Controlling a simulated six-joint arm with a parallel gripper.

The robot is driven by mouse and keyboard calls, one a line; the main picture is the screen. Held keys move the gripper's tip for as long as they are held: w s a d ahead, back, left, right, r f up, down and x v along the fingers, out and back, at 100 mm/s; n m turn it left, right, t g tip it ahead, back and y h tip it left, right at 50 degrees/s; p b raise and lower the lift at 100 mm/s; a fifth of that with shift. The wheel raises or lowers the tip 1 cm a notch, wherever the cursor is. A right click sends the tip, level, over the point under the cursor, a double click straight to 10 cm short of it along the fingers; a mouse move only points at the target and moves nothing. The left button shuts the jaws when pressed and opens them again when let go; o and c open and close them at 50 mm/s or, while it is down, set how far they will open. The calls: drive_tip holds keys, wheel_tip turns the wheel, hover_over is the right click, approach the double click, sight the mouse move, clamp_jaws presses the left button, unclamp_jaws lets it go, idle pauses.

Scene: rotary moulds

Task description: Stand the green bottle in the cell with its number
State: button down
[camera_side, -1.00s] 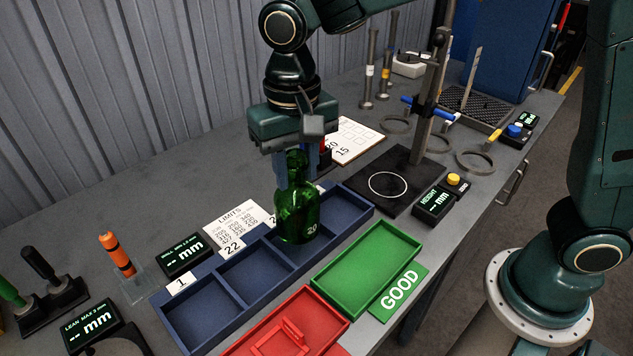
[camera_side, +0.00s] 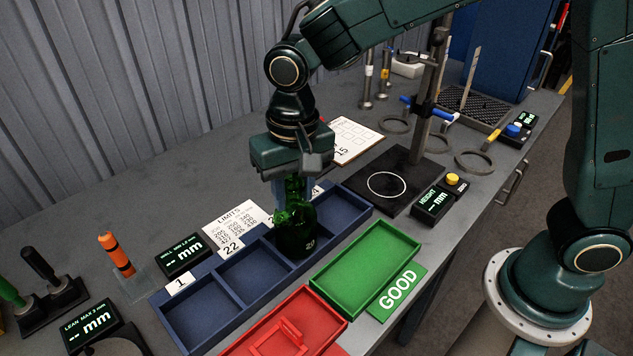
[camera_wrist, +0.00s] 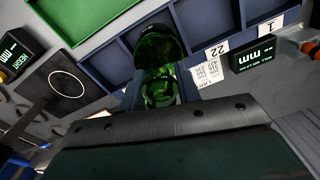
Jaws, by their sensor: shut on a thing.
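The green bottle (camera_side: 297,232) is upright in my gripper (camera_side: 293,192), which is shut on its upper part. It stands in or just above the third cell from the left of the blue tray (camera_side: 345,222); I cannot tell whether its base touches the floor. Cell cards 1 (camera_side: 180,282) and 22 (camera_side: 232,247) show at the first two cells; the third card is hidden behind the bottle. The wrist view shows the bottle (camera_wrist: 158,50) between my fingers, over the blue tray (camera_wrist: 112,62).
The green GOOD tray (camera_side: 368,268) and a red tray (camera_side: 330,323) lie in front of the blue tray. The limits card (camera_side: 238,222) and a display (camera_side: 182,257) lie behind it. A black height-gauge plate (camera_side: 375,200) with a post stands to the right. The other cells look empty.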

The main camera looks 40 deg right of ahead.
drive_tip(key=shift+c, duration=1.5)
unclamp_jaws()
drive_tip(key=shift+s+d+f+g, duration=0.1)
drive_tip(key=shift+f+g, duration=0.05)
drive_tip(key=shift+f, duration=0.5)
drive_tip(key=shift+s+f+g, duration=0.1)
drive_tip(key=shift+f+g, duration=0.05)
drive_tip(key=shift+f, duration=0.45)
drive_tip(key=shift+r, duration=0.25)
wheel_tip(320, 180, up, 10)
drive_tip(key=shift+r, duration=0.9)
